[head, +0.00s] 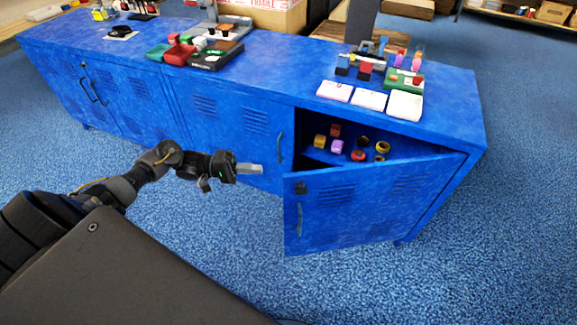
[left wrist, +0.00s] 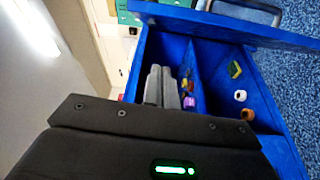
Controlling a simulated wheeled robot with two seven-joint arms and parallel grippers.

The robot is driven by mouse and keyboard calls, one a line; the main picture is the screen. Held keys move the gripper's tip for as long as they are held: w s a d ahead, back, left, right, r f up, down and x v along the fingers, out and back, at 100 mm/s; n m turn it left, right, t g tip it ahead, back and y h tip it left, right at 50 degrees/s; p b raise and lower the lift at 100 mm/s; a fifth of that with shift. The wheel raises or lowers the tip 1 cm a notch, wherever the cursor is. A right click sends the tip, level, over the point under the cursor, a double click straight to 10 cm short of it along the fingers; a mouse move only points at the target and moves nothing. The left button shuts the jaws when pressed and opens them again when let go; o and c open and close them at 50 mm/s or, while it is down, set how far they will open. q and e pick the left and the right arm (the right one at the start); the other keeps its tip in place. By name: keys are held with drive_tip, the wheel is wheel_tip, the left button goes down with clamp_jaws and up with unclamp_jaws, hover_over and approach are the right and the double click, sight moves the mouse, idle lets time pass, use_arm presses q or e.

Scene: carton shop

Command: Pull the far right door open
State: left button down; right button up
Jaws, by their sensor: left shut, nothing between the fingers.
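The far right door (head: 365,205) of the blue cabinet stands ajar, swung out toward me from its right side. Its handle (head: 299,218) is on the left part of its outer face. In the left wrist view the door (left wrist: 225,27) crosses the top, and a grey handle shows beyond it. My left gripper (head: 258,169) is in front of the cabinet, left of the door's free edge and apart from the handle. Its fingers (left wrist: 162,75) are together and empty, in front of the opening in the left wrist view. My right gripper is not in view.
Inside the open compartment, several coloured rolls (head: 358,155) sit on a shelf (head: 318,154). The neighbouring door (head: 225,130) is closed. The cabinet top (head: 285,70) bears white pads (head: 369,100), red and green trays, and tools. Blue carpet (head: 500,230) is clear around the door.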

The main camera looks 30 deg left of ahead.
use_arm(q)
drive_tip(key=w+d+r, duration=0.1)
drive_tip(key=w+d, duration=0.1)
drive_tip(key=d, duration=0.7)
drive_tip(key=shift+d+r+n+p, duration=0.35)
drive_tip(key=shift+n+p, duration=0.05)
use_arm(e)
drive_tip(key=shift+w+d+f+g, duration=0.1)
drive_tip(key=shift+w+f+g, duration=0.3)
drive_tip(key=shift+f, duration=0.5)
use_arm(q)
drive_tip(key=shift+w, duration=0.1)
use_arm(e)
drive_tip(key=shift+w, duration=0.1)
